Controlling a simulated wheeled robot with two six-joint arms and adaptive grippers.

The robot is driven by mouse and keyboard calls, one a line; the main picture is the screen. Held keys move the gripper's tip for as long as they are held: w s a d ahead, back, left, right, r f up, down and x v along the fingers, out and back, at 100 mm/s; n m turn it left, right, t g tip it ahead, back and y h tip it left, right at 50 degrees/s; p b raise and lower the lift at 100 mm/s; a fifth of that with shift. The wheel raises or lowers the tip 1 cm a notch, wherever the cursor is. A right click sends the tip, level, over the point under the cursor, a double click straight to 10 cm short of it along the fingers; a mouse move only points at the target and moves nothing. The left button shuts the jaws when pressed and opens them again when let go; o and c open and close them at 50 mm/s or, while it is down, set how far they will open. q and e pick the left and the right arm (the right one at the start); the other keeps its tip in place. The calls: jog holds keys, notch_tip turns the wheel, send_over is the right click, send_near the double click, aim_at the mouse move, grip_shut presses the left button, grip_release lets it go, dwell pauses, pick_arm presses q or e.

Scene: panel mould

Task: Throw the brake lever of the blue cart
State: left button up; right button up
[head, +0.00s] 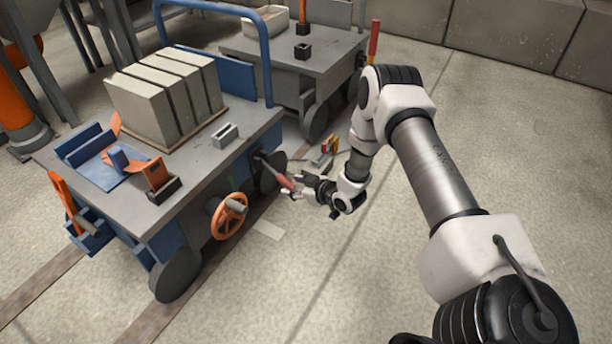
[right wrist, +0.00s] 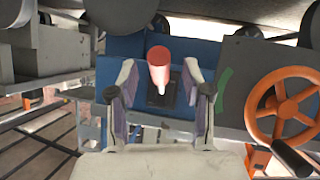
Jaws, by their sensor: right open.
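The blue cart (head: 203,163) stands at left centre in the head view, with a grey top and blue side panels. Its brake lever (head: 277,175), with a red grip, sticks out from the cart's near right side. In the right wrist view the lever's red grip (right wrist: 158,66) points towards the camera from a dark plate on the blue panel. My right gripper (head: 297,187) is open at the lever's outer end. In the right wrist view its two fingers (right wrist: 161,84) stand on either side of the red grip, with gaps visible. My left gripper is not in view.
An orange handwheel (head: 229,215) is on the same cart side, to the right of the lever in the right wrist view. A second cart (head: 290,55) stands behind. The floor at right is clear.

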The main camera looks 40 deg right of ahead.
jog(key=v, duration=0.8)
jog(key=shift+s, duration=0.2)
jog(key=shift+r, duration=0.2)
